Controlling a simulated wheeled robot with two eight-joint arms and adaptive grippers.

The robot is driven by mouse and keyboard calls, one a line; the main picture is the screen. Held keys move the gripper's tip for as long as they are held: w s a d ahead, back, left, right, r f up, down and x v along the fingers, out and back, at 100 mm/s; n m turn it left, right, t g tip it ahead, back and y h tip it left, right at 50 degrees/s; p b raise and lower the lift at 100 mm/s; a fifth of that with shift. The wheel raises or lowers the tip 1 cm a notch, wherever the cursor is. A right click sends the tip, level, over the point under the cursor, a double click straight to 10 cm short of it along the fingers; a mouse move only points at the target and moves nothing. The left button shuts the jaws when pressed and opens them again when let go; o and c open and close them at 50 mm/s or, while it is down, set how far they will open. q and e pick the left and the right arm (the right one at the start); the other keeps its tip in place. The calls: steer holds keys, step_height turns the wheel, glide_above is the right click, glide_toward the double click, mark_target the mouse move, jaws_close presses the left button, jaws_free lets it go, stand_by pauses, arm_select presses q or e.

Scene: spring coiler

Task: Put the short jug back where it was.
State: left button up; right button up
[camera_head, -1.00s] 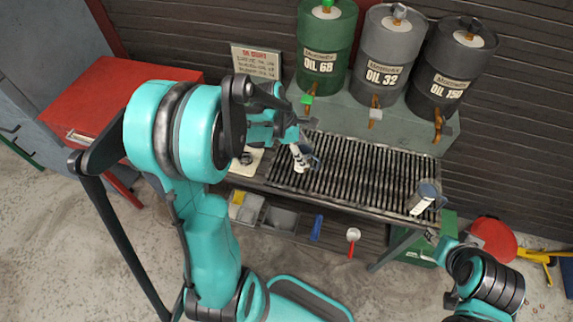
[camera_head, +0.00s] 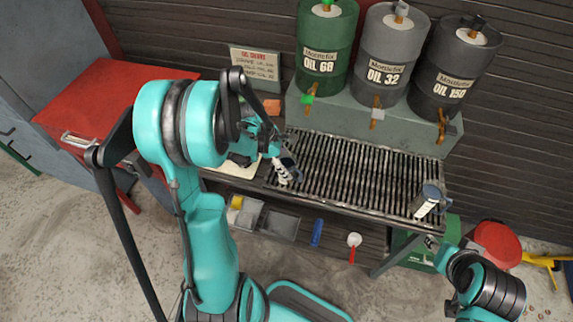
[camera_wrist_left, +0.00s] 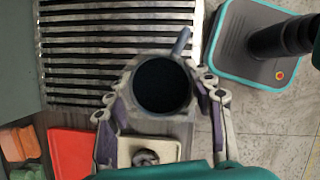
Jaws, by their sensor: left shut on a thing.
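My left gripper (camera_head: 283,173) is shut on a grey metal jug (camera_wrist_left: 162,85), seen from above in the left wrist view with a dark inside. Its handle points up and right there. In the head view the jug (camera_head: 289,160) is mostly hidden by the gripper, at the left end of the slatted grate (camera_head: 350,175). I cannot tell whether it touches the bench. A second grey jug (camera_head: 427,201) stands at the grate's right end. My right gripper (camera_head: 432,243) is small and partly hidden below that end; its jaws are unclear.
Oil drums (camera_head: 327,45) with taps stand behind the grate. A cream tray (camera_wrist_left: 173,152) with a dark round part lies beside the held jug. A red cabinet (camera_head: 110,100) stands at left. A lower shelf holds bins and a funnel (camera_head: 354,240). The grate's middle is clear.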

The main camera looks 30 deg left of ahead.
arm_select(q)
steer(key=o, duration=1.4)
steer(key=shift+f, duration=0.15)
steer(key=shift+a+r+p, duration=0.1)
steer(key=shift+r+p, duration=0.25)
steer(key=shift+r, duration=0.2)
steer(key=p+v, duration=0.3)
steer(key=v, duration=0.8)
steer(key=s+d+r+m+t+y, duration=0.1)
steer(key=s+d+r+m, duration=0.1)
steer(key=m, duration=0.5)
steer(key=s+d+r+m+t+y, duration=0.1)
steer(key=s+d+r+m+t, duration=0.1)
steer(key=d+m, duration=0.5)
steer(key=s+d+r+m+t+y, duration=0.1)
steer(key=s+d+r+m+t, duration=0.1)
steer(key=s+d+m, duration=0.3)
steer(key=shift+s+d+r+m+y, duration=0.15)
steer(key=shift+r+m, duration=0.3)
steer(key=shift+m, duration=0.65)
steer(key=shift+w+r+m+y, duration=0.1)
steer(key=shift+r+m+y, duration=0.25)
steer(key=shift+m, duration=0.75)
steer(key=shift+r, duration=0.1)
